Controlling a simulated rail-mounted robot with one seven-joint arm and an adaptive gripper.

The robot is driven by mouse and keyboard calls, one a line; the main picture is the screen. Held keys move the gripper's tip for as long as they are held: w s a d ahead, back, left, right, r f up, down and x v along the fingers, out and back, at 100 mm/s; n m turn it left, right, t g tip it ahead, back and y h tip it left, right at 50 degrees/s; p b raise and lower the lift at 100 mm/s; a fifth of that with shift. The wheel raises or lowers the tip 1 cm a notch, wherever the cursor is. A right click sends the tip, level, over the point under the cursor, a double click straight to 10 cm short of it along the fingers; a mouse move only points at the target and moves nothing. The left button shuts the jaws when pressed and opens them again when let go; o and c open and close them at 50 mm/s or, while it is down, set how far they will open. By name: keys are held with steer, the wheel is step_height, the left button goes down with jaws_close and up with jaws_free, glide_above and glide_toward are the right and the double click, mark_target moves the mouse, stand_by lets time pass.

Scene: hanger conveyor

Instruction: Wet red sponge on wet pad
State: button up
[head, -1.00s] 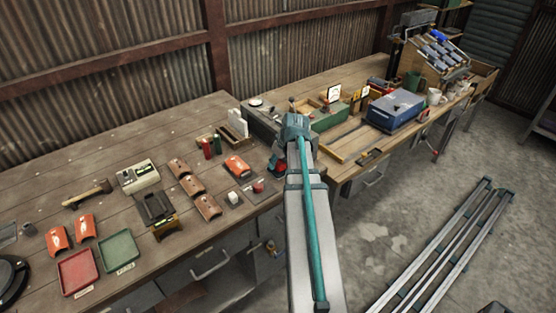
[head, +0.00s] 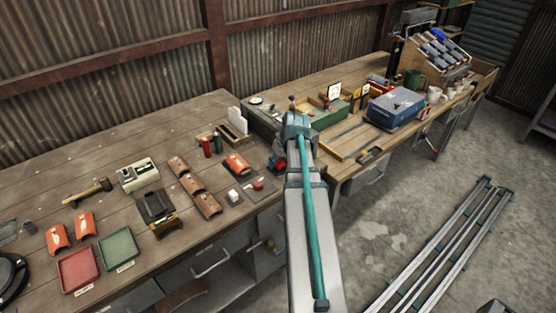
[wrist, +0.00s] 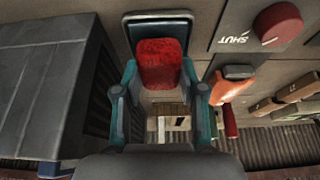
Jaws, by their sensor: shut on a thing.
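The red sponge (wrist: 160,62) is held between the two teal fingers of my gripper (wrist: 160,78) in the wrist view. My arm hides most of that spot.
A grey plate marked SHUT with a red knob (wrist: 281,24) is close on the right in the wrist view. A dark grey box (wrist: 45,70) stands close on the left. In the head view, orange and brown curved pieces (head: 193,185) lie left of my gripper.

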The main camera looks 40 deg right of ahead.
mark_target(278, 160)
steer(key=shift+f, duration=0.45)
stand_by(1.2)
steer(key=shift+r+p, duration=1.95)
steer(key=shift+r, duration=1.6)
